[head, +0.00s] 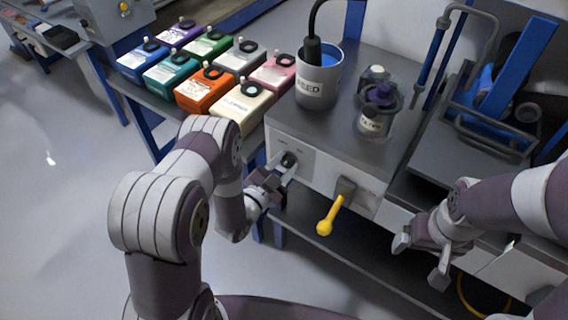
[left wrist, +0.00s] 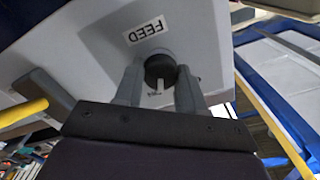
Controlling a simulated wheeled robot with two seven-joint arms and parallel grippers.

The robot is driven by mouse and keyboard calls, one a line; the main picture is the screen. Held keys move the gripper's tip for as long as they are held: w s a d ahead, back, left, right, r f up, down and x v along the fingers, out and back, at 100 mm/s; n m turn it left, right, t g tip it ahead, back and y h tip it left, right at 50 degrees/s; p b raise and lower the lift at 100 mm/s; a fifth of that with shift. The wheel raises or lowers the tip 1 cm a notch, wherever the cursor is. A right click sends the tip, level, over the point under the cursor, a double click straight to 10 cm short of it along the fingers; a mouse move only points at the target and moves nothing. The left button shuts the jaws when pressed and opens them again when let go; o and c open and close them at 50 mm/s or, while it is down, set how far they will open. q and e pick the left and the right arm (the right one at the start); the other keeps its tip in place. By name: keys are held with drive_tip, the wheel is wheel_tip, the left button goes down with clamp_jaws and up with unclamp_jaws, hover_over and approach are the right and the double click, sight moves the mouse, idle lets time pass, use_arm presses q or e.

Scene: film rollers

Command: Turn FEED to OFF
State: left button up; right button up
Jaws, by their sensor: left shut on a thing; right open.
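The FEED knob (head: 289,160) is a round black dial on a pale plate on the front of the grey machine. In the left wrist view the knob (left wrist: 160,66) has a white pointer, and the FEED label (left wrist: 146,33) appears upside down above it. The pointer is towards the bottom of that view; the small marking by it is unreadable. My left gripper (head: 281,169) is shut on the knob, one finger on each side, also in the left wrist view (left wrist: 159,80). My right gripper (head: 420,262) is open and empty at the right, before the machine's front.
A yellow-handled lever (head: 331,215) sticks out right of the knob. A FEED pot (head: 318,82) and a filter jar (head: 378,110) stand on the machine top. Several coloured containers (head: 205,88) stand on a bench behind left. A blue-handled roller device (head: 500,90) is at right.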

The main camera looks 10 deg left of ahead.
use_arm(q)
drive_tip(key=n, duration=0.5)
drive_tip(key=shift+p, duration=0.4)
drive_tip(key=shift+a+n+p, duration=0.1)
drive_tip(key=shift+n+p, duration=0.25)
drive_tip(key=shift+n, duration=2.05)
drive_tip(key=o, duration=1.1)
drive_tip(key=shift+c, duration=0.2)
drive_tip(key=v, duration=1.2)
drive_tip(key=shift+s+p, duration=0.35)
